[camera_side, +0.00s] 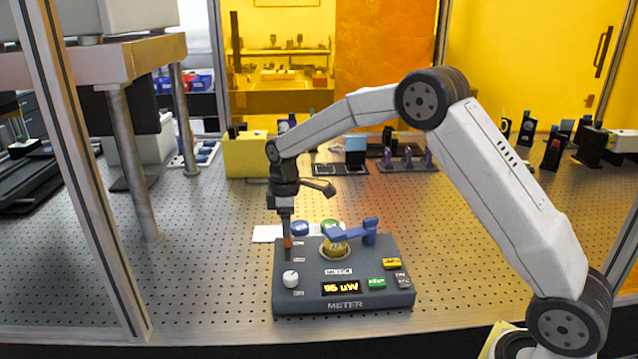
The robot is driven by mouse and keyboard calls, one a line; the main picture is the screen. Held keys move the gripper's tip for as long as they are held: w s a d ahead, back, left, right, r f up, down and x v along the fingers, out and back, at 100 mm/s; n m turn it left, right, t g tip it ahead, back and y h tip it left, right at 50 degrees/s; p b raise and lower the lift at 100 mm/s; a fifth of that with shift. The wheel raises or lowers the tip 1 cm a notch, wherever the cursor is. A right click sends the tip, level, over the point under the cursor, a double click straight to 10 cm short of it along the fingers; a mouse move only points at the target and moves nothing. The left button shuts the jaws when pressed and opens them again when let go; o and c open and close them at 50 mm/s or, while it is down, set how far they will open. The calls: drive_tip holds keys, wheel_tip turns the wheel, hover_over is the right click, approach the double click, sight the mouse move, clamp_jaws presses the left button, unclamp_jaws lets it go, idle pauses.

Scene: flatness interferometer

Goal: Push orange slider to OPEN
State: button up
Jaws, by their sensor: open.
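The dark grey meter box (340,304) sits on the perforated table near its front edge. Its display (341,288) reads about 95 uW. The small orange slider (288,243) shows at the box's upper left, beside small labels too small to read. My gripper (287,232) points down at the slider from directly above. Its fingertips are at or very near the slider, and I cannot tell whether they touch it. The gripper is open, though the gap between its fingers is hard to see from here. Part of the slider's track is hidden.
A yellow block (246,156) and optics mounts stand behind. The table left of the box is clear.

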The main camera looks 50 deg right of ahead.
drive_tip(key=shift+r, duration=2.2)
drive_tip(key=shift+s, duration=0.1)
drive_tip(key=shift+s+a+f+m, duration=0.15)
drive_tip(key=shift+s+m, duration=0.15)
drive_tip(key=shift+s, duration=0.35)
drive_tip(key=s+a+f+m+t, duration=0.1)
drive_tip(key=s+m, duration=0.1)
drive_tip(key=s, duration=0.6)
drive_tip(key=s+f+m, duration=0.2)
drive_tip(key=s+m, duration=0.1)
drive_tip(key=s, duration=0.5)
drive_tip(key=s+a+f+m+t, duration=0.1)
drive_tip(key=s+f+m, duration=0.1)
drive_tip(key=s, duration=0.6)
drive_tip(key=shift+a+f+m+t, duration=0.1)
drive_tip(key=shift+a+m+t, duration=0.2)
drive_tip(key=shift+m, duration=0.4)
